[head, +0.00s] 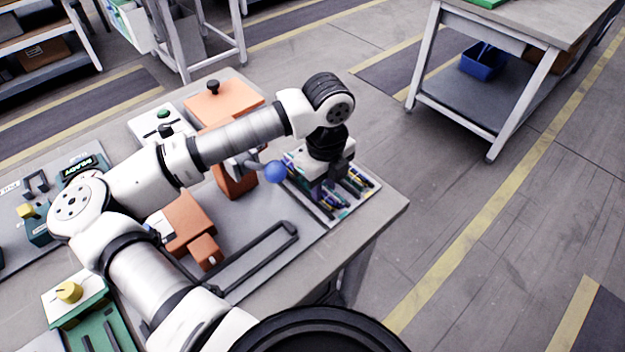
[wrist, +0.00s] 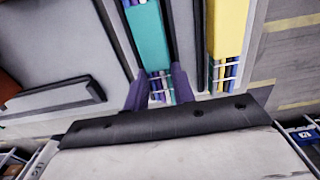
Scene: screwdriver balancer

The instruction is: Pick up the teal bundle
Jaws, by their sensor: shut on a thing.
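The teal bundle (wrist: 149,38) is a teal-wrapped block with thin coloured rods showing at its end, in the upper middle of the wrist view. My gripper (wrist: 159,88) has its two purple fingers on either side of the bundle's rod end and is shut on it. Dark divider strips run along both sides of the bundle. In the head view my gripper (head: 318,190) points down at the rack (head: 334,219) at the table's right end, and hides most of what it holds. I cannot tell whether the bundle is raised off the rack.
A yellow bundle (wrist: 228,32) lies just right of the teal one, beyond a divider. A blue ball knob (head: 275,172) and an orange block (head: 184,218) stand left of my gripper. A dark bar handle (head: 250,262) lies in front. The floor is clear to the right.

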